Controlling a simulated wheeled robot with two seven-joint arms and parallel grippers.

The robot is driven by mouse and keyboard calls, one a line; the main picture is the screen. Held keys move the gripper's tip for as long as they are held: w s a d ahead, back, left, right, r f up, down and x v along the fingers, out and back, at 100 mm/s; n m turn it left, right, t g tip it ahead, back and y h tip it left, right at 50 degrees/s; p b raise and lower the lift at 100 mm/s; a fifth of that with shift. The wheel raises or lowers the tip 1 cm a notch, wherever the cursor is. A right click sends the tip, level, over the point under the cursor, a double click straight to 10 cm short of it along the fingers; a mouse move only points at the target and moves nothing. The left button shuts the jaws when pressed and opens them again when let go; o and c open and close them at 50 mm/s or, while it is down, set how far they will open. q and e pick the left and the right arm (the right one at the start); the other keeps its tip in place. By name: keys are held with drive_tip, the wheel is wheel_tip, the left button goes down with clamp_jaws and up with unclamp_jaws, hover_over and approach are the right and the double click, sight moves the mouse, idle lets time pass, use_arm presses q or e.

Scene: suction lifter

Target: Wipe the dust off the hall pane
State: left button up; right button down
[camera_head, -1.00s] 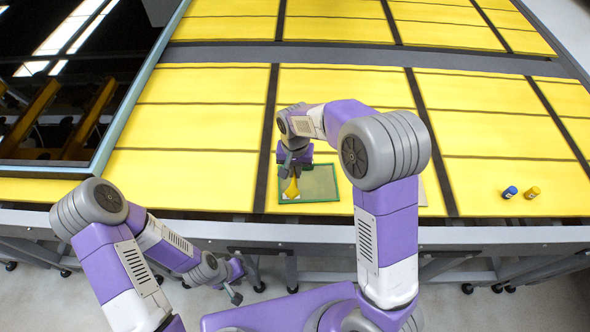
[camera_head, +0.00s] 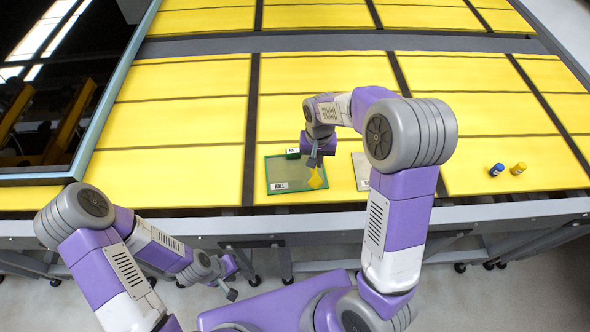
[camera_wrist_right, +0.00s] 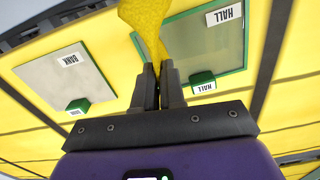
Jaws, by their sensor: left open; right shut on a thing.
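The hall pane (camera_head: 292,172) is a grey-olive sheet in a green frame, lying flat on the yellow table, with a HALL label at its lower left. It also shows in the right wrist view (camera_wrist_right: 190,45). My right gripper (camera_head: 314,160) is shut on a yellow cloth (camera_head: 318,181), which hangs over the pane's right edge; the cloth shows close up in the right wrist view (camera_wrist_right: 146,20). I cannot tell if the cloth touches the glass, nor how much dust is left. My left gripper (camera_head: 231,294) is open and empty, low in front of the table.
A second, pale pane (camera_head: 361,170) with its own label lies to the right, partly behind my right arm. A green HALL-labelled block (camera_head: 292,153) sits at the hall pane's far edge. Blue (camera_head: 496,170) and yellow (camera_head: 518,168) small cylinders stand at right. A dark framed panel (camera_head: 60,90) fills the left.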

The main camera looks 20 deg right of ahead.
drive_tip(key=s+d+f+b, duration=0.1)
drive_tip(key=s+d, duration=0.1)
drive_tip(key=d, duration=0.8)
drive_tip(key=s+d+f+b, duration=0.1)
drive_tip(key=s+d+f, duration=0.1)
drive_tip(key=d, duration=0.9)
drive_tip(key=s+d+f+b, duration=0.2)
drive_tip(key=s+d, duration=0.1)
drive_tip(key=d, duration=0.8)
drive_tip(key=shift+s+f, duration=0.1)
drive_tip(key=shift+f, duration=0.05)
drive_tip(key=s+d, duration=0.1)
drive_tip(key=d, duration=0.3)
drive_tip(key=s+d+f+p, duration=0.1)
drive_tip(key=d, duration=0.4)
drive_tip(key=s+d+f+p, duration=0.1)
drive_tip(key=d, duration=0.3)
drive_tip(key=shift+d, duration=0.3)
drive_tip(key=shift+s+d+f+p, duration=0.15)
drive_tip(key=shift+d+p, duration=0.3)
drive_tip(key=shift+d, duration=0.3)
drive_tip(key=c, duration=1.1)
unclamp_jaws()
drive_tip(key=shift+c, duration=0.2)
drive_tip(key=shift+o, duration=0.2)
drive_tip(key=o, duration=0.6)
drive_tip(key=shift+c, duration=0.2)
drive_tip(key=shift+o, duration=0.3)
